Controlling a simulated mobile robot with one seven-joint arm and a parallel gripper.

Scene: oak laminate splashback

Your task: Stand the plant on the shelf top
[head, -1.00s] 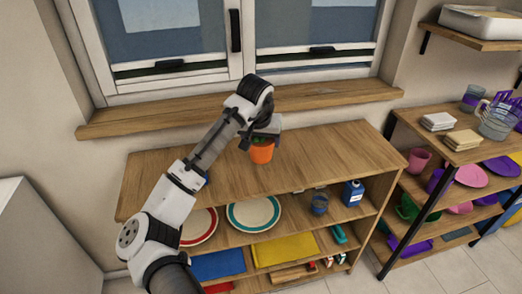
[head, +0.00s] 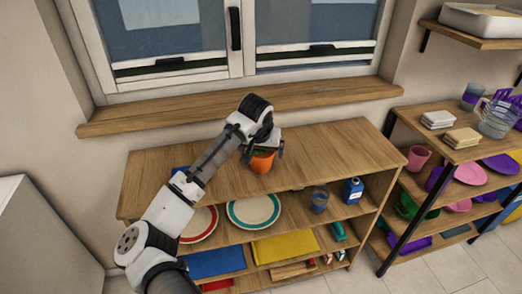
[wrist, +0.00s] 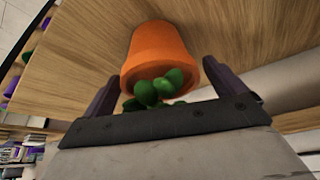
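The plant is a small green plant in an orange pot (head: 262,163). It appears to stand upright on the wooden shelf top (head: 330,155), near the middle of the front edge. My gripper (head: 263,150) is above and around it, partly hiding the leaves in the head view. In the wrist view the orange pot (wrist: 158,52) and its green leaves (wrist: 155,88) lie between the two dark fingers of my gripper (wrist: 161,68). The fingers are spread wide, with a narrow gap showing beside the pot's rim.
Below the shelf top are plates (head: 253,210), a glass (head: 319,199), a blue carton (head: 352,190) and a yellow mat (head: 286,248). A window sill (head: 320,95) runs behind. A second shelf unit stands at right. The shelf top is clear on both sides of the pot.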

